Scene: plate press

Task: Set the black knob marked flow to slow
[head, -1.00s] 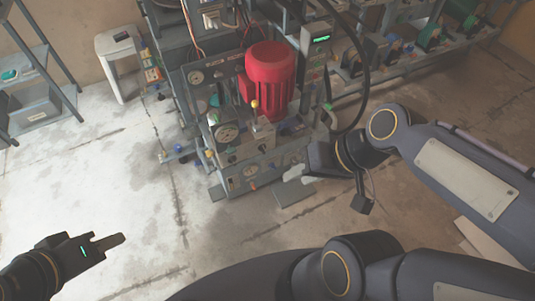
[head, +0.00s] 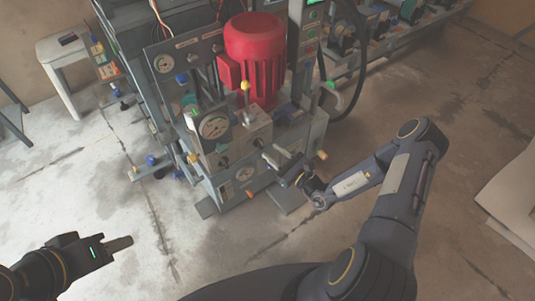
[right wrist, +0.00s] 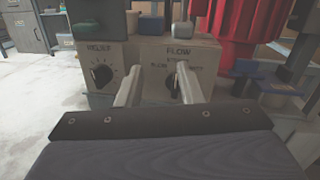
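In the right wrist view a grey panel face carries the black flow knob (right wrist: 171,82) under the word FLOW, with small markings around it. The knob is partly hidden behind the right-hand finger, so its pointer direction is unclear. My right gripper (right wrist: 157,80) is open, its two fingers apart and aimed at the panel. The right-hand finger overlaps the knob in the picture; I cannot tell whether they touch. In the head view my right gripper (head: 284,160) is at the front of the machine's block. My left gripper (head: 122,244) is over bare floor, far from the machine; its finger gap is unclear.
A second black knob marked RELIEF (right wrist: 102,75) sits left of the flow knob. Above the block stand a yellow-tipped lever (head: 246,88), a round gauge (head: 214,126) and a red motor (head: 259,55). A white stool (head: 62,62) is at far left. The floor in front is clear.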

